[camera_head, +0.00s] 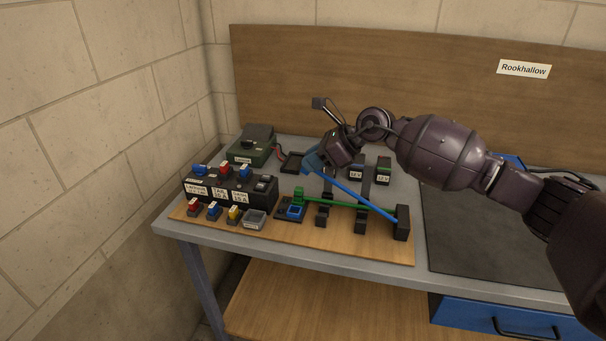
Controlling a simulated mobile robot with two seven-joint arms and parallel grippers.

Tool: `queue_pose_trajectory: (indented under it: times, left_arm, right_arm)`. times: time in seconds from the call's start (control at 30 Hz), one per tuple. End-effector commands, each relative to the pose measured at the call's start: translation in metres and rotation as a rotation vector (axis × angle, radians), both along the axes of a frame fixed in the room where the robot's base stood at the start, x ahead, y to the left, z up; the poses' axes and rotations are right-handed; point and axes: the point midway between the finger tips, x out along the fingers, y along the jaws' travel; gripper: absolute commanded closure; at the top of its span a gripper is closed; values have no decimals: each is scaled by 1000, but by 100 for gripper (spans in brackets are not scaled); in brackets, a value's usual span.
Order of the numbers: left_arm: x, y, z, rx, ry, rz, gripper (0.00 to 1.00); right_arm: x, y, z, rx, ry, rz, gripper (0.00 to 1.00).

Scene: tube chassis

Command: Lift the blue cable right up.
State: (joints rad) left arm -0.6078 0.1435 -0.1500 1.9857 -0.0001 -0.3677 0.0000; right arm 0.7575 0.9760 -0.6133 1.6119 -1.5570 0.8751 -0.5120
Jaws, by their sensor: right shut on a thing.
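The blue cable (362,200) runs as a straight slanted line from a black end block (402,222) at the right of the wooden board up to my right gripper (318,161). My right gripper is shut on the cable's left end, at its blue plug, and holds that end above the board. The cable's right end meets the black block. The green cable (345,206) lies lower, running from a green plug (298,195) past black clips (322,216) toward the same block. A blue-rimmed socket (294,212) sits below the raised end. My left gripper is not in view.
A fuse box (230,192) with coloured fuses and a green device (253,146) stand at the left. Loose fuses and a small grey tray (255,220) lie in front. A dark mat (480,235) covers the bench's right side. A wooden panel (420,70) rises behind.

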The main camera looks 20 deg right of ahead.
Motion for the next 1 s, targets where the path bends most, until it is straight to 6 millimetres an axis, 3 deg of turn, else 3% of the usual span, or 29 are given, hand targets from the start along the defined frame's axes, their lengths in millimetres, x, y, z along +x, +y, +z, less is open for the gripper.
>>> queue_pose_trajectory:
  times: [0.33,0.87,0.9,0.93,1.0]
  left_arm:
    - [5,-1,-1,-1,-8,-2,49]
    - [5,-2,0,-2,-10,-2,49]
    - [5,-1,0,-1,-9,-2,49]
    - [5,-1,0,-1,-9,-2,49]
    - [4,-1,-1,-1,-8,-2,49]
  right_arm:
    - [-14,-21,30,117,-79,-1,100]
    - [-15,-24,37,136,-95,-1,100]
    - [-15,-24,37,137,-95,-1,71]
    - [-15,-24,37,136,-95,-1,66]
    - [-15,-24,36,136,-95,-1,66]
